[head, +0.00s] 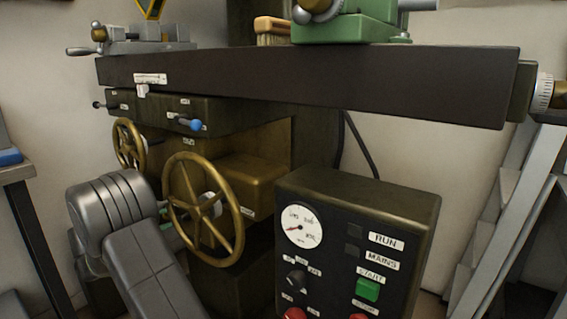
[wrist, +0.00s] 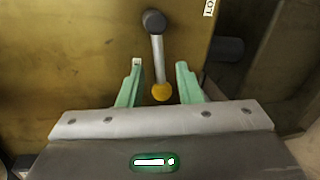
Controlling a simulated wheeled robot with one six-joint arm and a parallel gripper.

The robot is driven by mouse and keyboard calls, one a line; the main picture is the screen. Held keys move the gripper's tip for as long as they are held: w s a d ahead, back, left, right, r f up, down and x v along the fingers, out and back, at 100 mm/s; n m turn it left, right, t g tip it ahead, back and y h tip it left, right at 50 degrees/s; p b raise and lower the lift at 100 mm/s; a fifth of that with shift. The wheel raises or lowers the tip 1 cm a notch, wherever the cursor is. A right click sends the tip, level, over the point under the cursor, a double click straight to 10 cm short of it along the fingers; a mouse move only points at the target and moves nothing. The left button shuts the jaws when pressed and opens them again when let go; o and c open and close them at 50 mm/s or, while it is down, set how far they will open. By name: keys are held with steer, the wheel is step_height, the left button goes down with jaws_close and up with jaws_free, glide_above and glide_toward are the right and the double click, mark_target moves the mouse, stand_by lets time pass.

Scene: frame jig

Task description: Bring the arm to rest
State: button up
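My gripper (wrist: 159,64) is open in the wrist view, its two green fingers apart. A short lever (wrist: 158,60) with a yellow ball knob (wrist: 162,91) hangs from a dark pivot on a brown-yellow housing. The knob shows between the fingers, with a gap on both sides; I cannot tell its depth relative to them. In the head view my grey arm stands at the lower left, in front of the machine. My gripper is mostly hidden there behind the arm and the large handwheel (head: 205,210).
A dark machine table (head: 300,85) spans the top. A smaller brass handwheel (head: 128,145) and a blue-knobbed lever (head: 188,124) are left of centre. A control box (head: 400,210) with gauge and buttons stands right of the large wheel. A grey ladder-like frame (head: 520,200) is at right.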

steer(key=shift+w+d, duration=0.15)
stand_by(0.3)
steer(key=p+v, duration=0.5)
steer(key=v, duration=0.8)
steer(key=shift+n, duration=0.3)
steer(key=b+x, duration=0.4)
steer(key=x, duration=0.9)
steer(key=shift+d, duration=0.15)
steer(key=shift+f+n+p, duration=0.35)
steer(key=shift+f+n, duration=0.15)
steer(key=shift+n, duration=0.1)
steer(key=shift+r, duration=0.1)
